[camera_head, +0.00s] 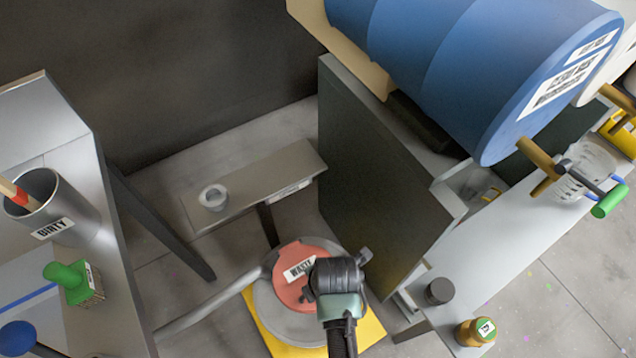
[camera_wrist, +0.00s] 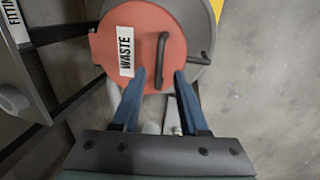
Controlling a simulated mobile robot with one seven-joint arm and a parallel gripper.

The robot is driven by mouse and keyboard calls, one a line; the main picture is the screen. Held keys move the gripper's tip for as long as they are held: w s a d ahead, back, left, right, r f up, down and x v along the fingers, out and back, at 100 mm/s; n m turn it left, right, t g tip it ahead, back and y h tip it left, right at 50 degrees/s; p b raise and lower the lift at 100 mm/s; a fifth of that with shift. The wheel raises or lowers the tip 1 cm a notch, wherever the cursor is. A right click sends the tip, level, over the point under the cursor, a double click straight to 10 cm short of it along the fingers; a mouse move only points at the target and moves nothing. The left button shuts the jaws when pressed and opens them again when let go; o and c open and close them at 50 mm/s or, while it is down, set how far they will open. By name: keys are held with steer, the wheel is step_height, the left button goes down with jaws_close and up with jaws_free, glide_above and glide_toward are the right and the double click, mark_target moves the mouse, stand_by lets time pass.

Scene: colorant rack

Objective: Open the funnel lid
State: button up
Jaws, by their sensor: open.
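The funnel lid (camera_head: 318,251) is a round red disc with a white "WASTE" label, lying closed on a round grey funnel (camera_head: 267,302). In the wrist view the lid (camera_wrist: 110,58) shows a dark bar handle (camera_wrist: 162,60) standing up near its right side. My gripper (camera_wrist: 161,82) is open, with its two blue fingers pointing toward the lid. The fingertips appear on either side of the handle's lower end; I cannot tell whether they touch it. In the head view my wrist covers the lid's right part and hides the handle.
A yellow base (camera_head: 262,335) lies under the funnel. A dark panel (camera_head: 370,190) stands close on the right, with a blue drum (camera_head: 480,70) above. A bench with a "DIRTY" can (camera_head: 68,215) is left.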

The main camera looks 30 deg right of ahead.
steer(key=shift+w+f, duration=0.25)
steer(key=shift+f, duration=1)
jaws_close()
stand_by(0.5)
